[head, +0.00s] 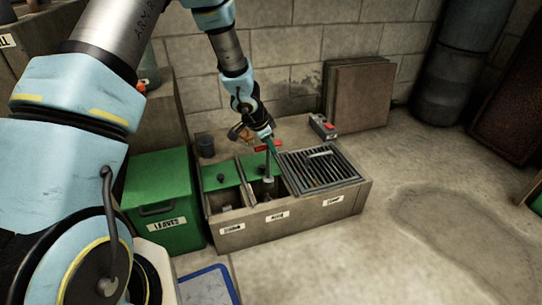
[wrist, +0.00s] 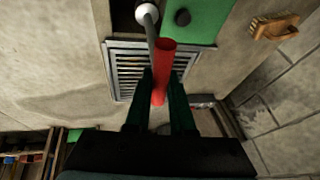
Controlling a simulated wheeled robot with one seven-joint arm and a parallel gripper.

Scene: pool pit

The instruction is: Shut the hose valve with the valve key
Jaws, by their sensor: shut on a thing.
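My gripper (wrist: 160,88) is shut on the red bar handle of the valve key (wrist: 161,72). In the head view, my gripper (head: 270,147) is above the middle compartment of a low three-part pit box (head: 300,224). The key's grey shaft (head: 268,168) runs down into that compartment, and a pale round part shows at its lower end in the wrist view. The hose valve is not clearly visible, and I cannot tell whether the key sits on it. The label under the middle compartment is too small to read.
A slatted grate (head: 318,169) covers the right compartment. Green lids (head: 221,174) stand behind the open ones. A wooden brush (wrist: 272,27), a dark cup (head: 205,146) and a grey-red box (head: 322,127) are behind. A green leaves bin (head: 160,200) is left.

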